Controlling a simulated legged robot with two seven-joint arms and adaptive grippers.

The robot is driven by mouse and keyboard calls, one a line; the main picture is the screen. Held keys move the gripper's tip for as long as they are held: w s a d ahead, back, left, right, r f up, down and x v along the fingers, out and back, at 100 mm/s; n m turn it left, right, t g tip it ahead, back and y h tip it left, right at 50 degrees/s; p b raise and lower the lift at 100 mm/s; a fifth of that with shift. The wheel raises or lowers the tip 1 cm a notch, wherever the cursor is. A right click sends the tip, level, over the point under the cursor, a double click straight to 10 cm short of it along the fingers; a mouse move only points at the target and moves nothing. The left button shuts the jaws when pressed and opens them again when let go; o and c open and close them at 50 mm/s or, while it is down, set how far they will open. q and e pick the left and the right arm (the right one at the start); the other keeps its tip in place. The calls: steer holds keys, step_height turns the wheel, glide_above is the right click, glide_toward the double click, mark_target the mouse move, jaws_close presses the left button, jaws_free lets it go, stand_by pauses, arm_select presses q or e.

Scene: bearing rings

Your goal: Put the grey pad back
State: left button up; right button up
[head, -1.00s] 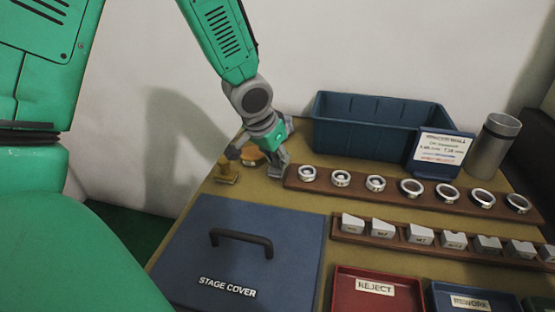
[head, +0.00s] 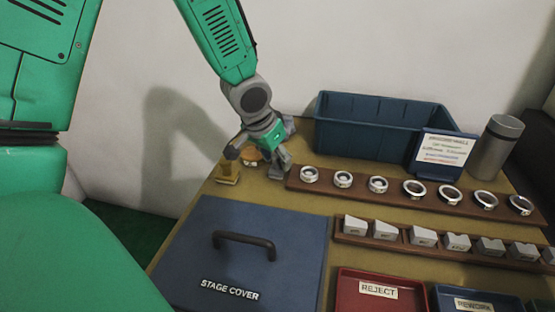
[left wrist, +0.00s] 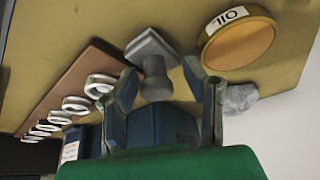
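The grey pad (left wrist: 153,58), a flat grey base with a thick round post, shows in the left wrist view, standing on the table between and beyond my fingers. My left gripper (left wrist: 163,78) is open around the line of the post, with a gap visible on each side. In the head view my left gripper (head: 257,160) points down at the table's back left, beside the left end of the ring rack. There I cannot clearly tell the pad from the grey fingers. My right gripper is not in view.
A round dish marked OIL (left wrist: 240,42) stands close beside the pad. A small brass block (head: 228,172) is left of the gripper. The ring rack (head: 332,190), blue bin (head: 375,122) and blue stage cover (head: 200,255) lie around. A pale grey lump (left wrist: 240,98) is near one finger.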

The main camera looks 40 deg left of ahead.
arm_select(q)
steer(key=p+v, duration=0.4)
steer(key=v, duration=0.7)
steer(key=shift+s+r, duration=0.2)
steer(key=shift+r, duration=0.15)
steer(key=shift+p, duration=0.3)
